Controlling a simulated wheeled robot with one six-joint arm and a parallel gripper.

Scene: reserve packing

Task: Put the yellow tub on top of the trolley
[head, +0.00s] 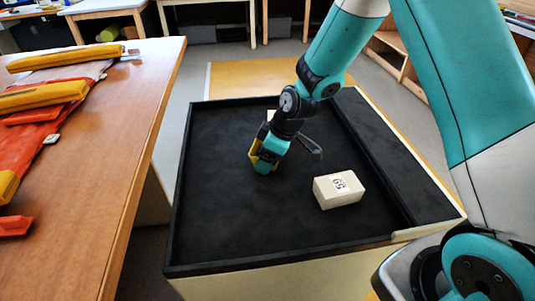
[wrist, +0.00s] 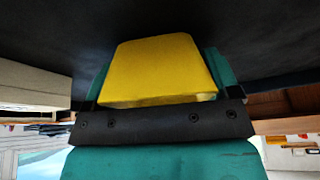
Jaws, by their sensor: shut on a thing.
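The yellow tub (wrist: 158,72) sits between the teal fingers of my gripper (head: 264,163), which is shut on it. In the head view only slivers of the tub (head: 254,149) show; the fingers hide the rest. The trolley (head: 178,215) has a dark, rimmed top and pale sides. My gripper points down over the middle of that top, low over it. Whether the tub touches the surface I cannot tell.
A cream box (head: 338,190) marked 59 lies on the trolley top, right of my gripper. The top's left and front are clear. A wooden table (head: 135,110) with orange and yellow items stands at left.

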